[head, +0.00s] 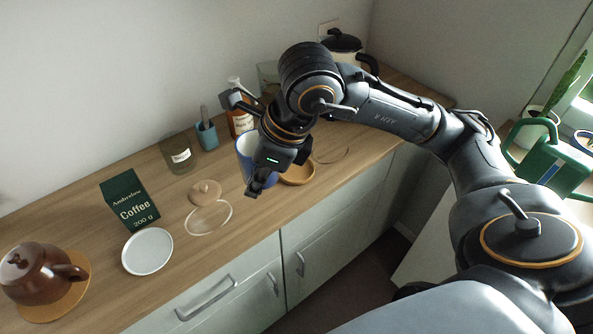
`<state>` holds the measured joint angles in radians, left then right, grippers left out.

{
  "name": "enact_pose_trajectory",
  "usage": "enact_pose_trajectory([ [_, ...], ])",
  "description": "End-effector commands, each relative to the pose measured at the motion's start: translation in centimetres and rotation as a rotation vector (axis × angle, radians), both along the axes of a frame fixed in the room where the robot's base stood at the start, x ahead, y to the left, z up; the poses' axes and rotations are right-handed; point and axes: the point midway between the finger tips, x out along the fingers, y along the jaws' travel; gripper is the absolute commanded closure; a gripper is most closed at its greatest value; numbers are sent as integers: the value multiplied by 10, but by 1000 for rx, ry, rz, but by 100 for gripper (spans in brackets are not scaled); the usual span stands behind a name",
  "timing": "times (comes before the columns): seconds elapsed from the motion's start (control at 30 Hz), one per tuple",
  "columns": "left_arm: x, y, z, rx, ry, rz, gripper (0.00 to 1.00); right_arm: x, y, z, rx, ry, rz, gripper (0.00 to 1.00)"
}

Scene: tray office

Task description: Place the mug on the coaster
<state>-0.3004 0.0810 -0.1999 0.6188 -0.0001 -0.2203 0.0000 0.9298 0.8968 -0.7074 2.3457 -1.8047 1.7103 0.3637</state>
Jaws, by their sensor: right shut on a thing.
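A blue mug (243,146) is at the middle of the wooden counter, partly hidden behind my right gripper. My right gripper (257,186) points down in front of the mug and is shut on it at its near side. The fingertips overlap the mug, and I cannot tell if its base touches the counter. A round tan wooden piece (299,178), possibly the coaster, lies just right of the gripper, partly covered by it. A white round disc (147,252) lies bare at the counter's front left. My left gripper is not in view.
A brown teapot (35,276) on a round mat, a green coffee box (127,199), a glass jar (178,154), its wooden lid (205,192), a glass disc (209,218), a blue cup (207,135) and an amber bottle (240,121) stand or lie around. A pot (342,42) stands behind my arm.

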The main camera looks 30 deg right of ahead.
Motion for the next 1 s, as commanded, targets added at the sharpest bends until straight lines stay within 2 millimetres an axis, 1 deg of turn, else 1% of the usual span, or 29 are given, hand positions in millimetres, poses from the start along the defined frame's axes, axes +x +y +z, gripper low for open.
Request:
enact_pose_trajectory([
  [0.1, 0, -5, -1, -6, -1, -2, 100, 1, 1, 5, 1, -3, -111, 100],
  [0.23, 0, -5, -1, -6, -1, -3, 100, 3, -1, 7, 0, 1, -178, 100],
  [0.37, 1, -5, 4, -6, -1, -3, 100, 11, -18, -1, -3, 7, -198, 100],
  [0.67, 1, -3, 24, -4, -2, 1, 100, 49, -82, -31, -5, 8, -198, 100],
  [0.7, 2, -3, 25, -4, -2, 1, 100, 52, -86, -42, -4, 11, -195, 100],
  [0.8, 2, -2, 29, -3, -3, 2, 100, 60, -98, -60, -2, 7, -192, 100],
  [0.9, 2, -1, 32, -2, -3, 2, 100, 66, -107, -73, -2, 6, -191, 100],
  [1.0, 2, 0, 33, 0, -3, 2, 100, 69, -111, -80, 0, 4, -189, 100],
])
